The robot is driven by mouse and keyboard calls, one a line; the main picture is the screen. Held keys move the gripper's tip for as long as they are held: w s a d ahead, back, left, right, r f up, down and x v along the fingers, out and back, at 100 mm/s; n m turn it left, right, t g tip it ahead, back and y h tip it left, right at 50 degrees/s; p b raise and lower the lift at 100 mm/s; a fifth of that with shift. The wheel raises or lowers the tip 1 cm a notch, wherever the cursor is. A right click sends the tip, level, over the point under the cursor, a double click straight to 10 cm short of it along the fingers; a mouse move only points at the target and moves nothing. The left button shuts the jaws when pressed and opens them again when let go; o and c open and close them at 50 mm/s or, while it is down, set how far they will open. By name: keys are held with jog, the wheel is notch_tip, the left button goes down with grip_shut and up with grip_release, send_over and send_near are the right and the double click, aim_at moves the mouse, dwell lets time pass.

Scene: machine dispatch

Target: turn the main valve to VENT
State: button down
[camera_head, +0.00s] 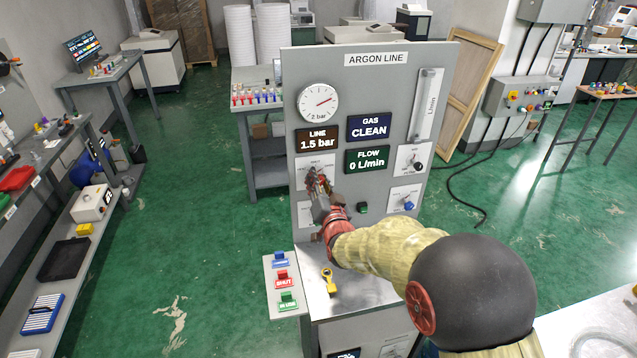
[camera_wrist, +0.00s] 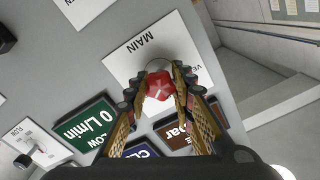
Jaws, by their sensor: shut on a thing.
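The argon line panel (camera_head: 375,62) stands upright in the head view. My gripper (camera_head: 318,185) reaches its left side, at the main valve's white plate (camera_head: 304,164). In the wrist view the panel appears turned over, with the plate (camera_wrist: 120,62) marked MAIN. The red main valve knob (camera_wrist: 158,86) sits between the fingers of my gripper (camera_wrist: 158,76), which are shut on it. A partly hidden label starting with VE shows on the plate beside the right finger. I cannot tell which mark the knob points to.
The panel reads LINE 1.5 bar (camera_head: 318,140), GAS CLEAN (camera_head: 370,127) and FLOW 0 L/min (camera_head: 367,160). A black knob (camera_head: 418,166) and a blue knob (camera_head: 408,205) are at its right.

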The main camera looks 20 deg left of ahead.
jog(key=n+b, duration=0.5)
jog(key=b, duration=0.1)
jog(key=shift+f+n, duration=0.15)
jog(key=shift+n, duration=0.25)
jog(key=n+b, duration=0.3)
jog(key=shift+n, duration=0.3)
jog(key=n+b, duration=0.2)
jog(key=n, duration=0.1)
jog(key=shift+n, duration=0.3)
jog(key=n+b, duration=0.2)
jog(key=n, duration=0.3)
jog(key=n+b, duration=0.1)
jog(key=n, duration=0.4)
jog(key=shift+b, duration=0.3)
jog(key=shift+n, duration=0.3)
jog(key=c, duration=1.5)
grip_release()
jog(key=shift+a, duration=0.1)
